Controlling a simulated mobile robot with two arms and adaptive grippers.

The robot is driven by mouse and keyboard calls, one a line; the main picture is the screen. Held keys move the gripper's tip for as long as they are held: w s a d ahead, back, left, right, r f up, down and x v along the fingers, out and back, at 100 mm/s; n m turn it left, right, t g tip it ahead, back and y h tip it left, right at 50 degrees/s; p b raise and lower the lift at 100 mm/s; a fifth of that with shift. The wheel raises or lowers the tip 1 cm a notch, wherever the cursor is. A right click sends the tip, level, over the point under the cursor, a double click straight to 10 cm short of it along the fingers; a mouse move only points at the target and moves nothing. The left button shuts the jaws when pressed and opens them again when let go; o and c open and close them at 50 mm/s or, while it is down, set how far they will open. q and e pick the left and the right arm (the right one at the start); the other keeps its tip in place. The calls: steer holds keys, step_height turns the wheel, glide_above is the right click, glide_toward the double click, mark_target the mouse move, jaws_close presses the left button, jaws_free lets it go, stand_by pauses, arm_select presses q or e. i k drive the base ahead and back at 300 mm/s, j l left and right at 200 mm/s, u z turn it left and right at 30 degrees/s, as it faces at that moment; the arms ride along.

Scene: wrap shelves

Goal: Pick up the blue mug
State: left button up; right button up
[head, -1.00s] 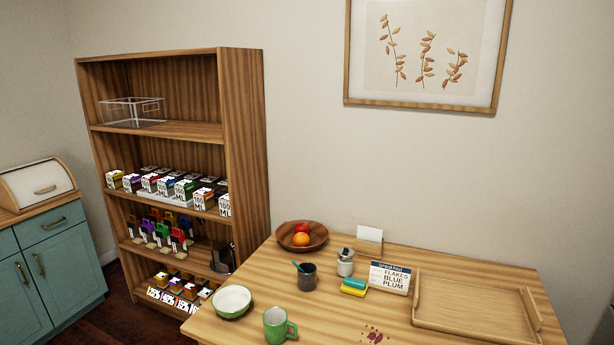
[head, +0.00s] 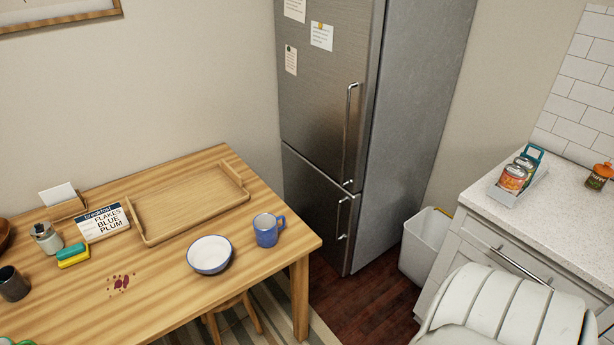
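The blue mug (head: 266,231) stands upright near the right end of the wooden table (head: 180,307). Its handle points to the right. A white bowl with a blue rim (head: 209,255) is just to its left, apart from it. Neither of my grippers shows in the head view.
A wooden tray (head: 146,238) lies behind the bowl. A sign, sponges (head: 73,254) and a dark cup (head: 12,284) are at the left. A fridge (head: 330,110) stands behind the table's right end. A white bin (head: 424,245) and a counter (head: 560,220) are at the right.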

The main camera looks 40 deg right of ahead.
mark_target(265, 225)
steer(key=z, duration=1.15)
